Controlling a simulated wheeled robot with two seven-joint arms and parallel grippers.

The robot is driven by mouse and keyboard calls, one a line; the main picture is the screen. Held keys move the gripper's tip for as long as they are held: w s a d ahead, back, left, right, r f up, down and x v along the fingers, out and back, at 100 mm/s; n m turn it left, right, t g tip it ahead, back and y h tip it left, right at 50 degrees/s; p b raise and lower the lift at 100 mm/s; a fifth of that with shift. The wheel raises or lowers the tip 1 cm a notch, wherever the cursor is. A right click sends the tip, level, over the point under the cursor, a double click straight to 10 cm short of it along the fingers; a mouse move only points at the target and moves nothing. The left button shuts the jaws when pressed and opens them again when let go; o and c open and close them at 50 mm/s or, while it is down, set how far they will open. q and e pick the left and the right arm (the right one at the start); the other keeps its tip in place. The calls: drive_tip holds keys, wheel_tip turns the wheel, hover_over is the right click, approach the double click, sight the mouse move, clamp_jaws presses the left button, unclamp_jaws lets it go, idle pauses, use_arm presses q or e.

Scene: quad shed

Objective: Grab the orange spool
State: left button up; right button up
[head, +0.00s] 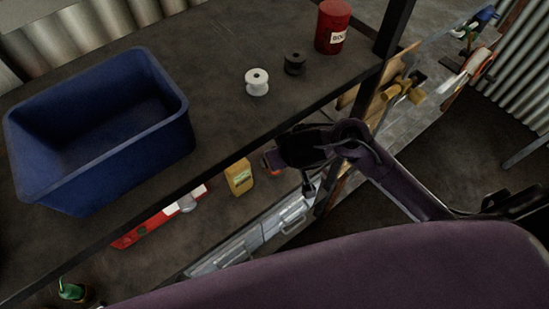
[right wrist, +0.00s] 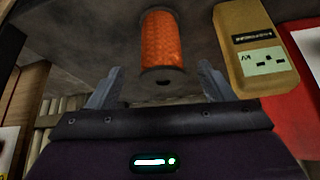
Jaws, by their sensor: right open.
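The orange spool (right wrist: 163,38) shows in the right wrist view, wound with orange cord and with a dark flange at its near end. It lies ahead of my right gripper (right wrist: 160,76), between the lines of the two spread fingers. The fingers are open, and I cannot tell whether they reach beside the flange. In the head view my right gripper (head: 272,160) is at the lower shelf, under the upper shelf's front edge. Only a small orange patch shows there, and the gripper hides the rest. My left gripper is not in view.
A yellow device (head: 239,177) stands just left of the gripper, also close in the right wrist view (right wrist: 250,50). A red object (head: 150,222) lies further left. The upper shelf holds a blue bin (head: 160,140), white spool (head: 257,82), black spool (head: 294,63) and red can (head: 332,27).

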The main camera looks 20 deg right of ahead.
drive_tip(key=b+x, duration=0.2)
drive_tip(key=x, duration=0.4)
drive_tip(key=shift+s+f, duration=0.1)
drive_tip(key=shift+w+f, duration=0.25)
drive_tip(key=shift+f, duration=0.1)
drive_tip(key=shift+a, duration=0.1)
drive_tip(key=c, duration=1.2)
